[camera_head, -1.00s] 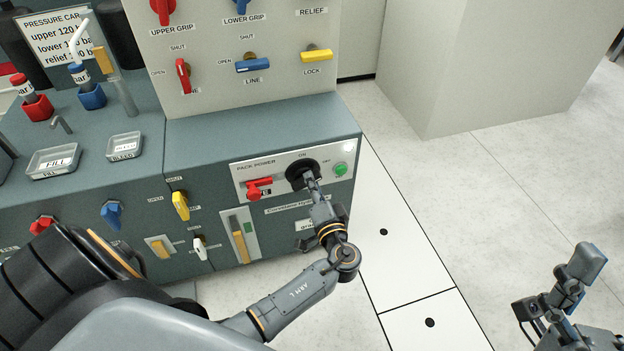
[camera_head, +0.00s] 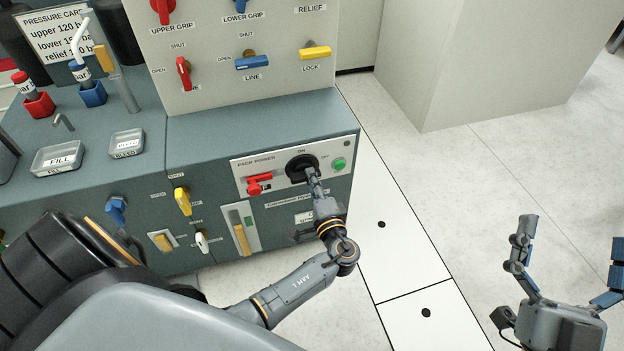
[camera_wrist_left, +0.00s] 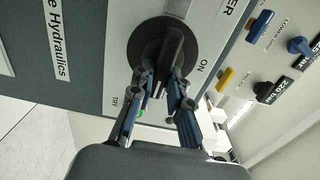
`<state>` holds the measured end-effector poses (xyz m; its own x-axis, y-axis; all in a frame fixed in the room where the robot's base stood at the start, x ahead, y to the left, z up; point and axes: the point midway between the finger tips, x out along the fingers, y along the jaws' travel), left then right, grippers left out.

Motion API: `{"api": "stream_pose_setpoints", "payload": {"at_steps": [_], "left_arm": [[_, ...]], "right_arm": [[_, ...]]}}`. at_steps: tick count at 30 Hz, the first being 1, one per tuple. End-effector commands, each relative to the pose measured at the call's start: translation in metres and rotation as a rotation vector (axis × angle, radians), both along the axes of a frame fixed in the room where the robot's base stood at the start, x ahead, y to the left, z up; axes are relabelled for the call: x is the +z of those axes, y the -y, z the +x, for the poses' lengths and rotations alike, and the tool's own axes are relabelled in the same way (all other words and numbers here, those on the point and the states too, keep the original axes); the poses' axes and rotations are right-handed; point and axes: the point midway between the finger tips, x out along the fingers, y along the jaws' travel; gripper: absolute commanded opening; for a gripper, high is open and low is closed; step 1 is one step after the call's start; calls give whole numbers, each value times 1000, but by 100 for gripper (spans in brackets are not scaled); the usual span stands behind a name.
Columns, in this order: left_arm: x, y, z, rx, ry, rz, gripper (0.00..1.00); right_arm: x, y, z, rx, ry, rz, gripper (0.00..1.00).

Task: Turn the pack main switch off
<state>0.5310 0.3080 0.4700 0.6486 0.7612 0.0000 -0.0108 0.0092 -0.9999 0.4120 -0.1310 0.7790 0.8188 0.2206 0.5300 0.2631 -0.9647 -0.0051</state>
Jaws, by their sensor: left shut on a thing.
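The pack main switch (camera_head: 301,166) is a round black rotary knob on the white pack power panel (camera_head: 240,178), between the words ON and OFF. My left gripper (camera_head: 312,180) is at the knob, coming from below, and partly covers it. In the left wrist view the knob (camera_wrist_left: 168,48) has a raised black bar, and my left gripper (camera_wrist_left: 160,92) is shut on the lower end of it. A small round lamp (camera_head: 346,143) at the panel's upper right is dark. My right gripper (camera_head: 568,250) is empty, with its fingers apart, at the lower right.
A green button (camera_head: 338,164) sits just right of the knob, and a red handle (camera_head: 259,183) sits to its left. Yellow lever (camera_head: 241,238) and other valves are on the cabinet front. The floor (camera_head: 450,200) to the right is clear.

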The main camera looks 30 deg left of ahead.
Motion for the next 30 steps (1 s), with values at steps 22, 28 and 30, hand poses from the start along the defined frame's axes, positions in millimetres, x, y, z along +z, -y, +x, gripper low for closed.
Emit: {"api": "stream_pose_setpoints", "payload": {"at_steps": [22,28,30], "left_arm": [[-1,6,-5,-2,-1,0,40],[-2,33,-27,-4,-3,-2,40],[-1,45,-38,-3,-2,-2,40]], "right_arm": [[1,0,0,-1,2,0,98],[0,0,0,0,2,1,98],[0,0,0,0,2,1,98]]}}
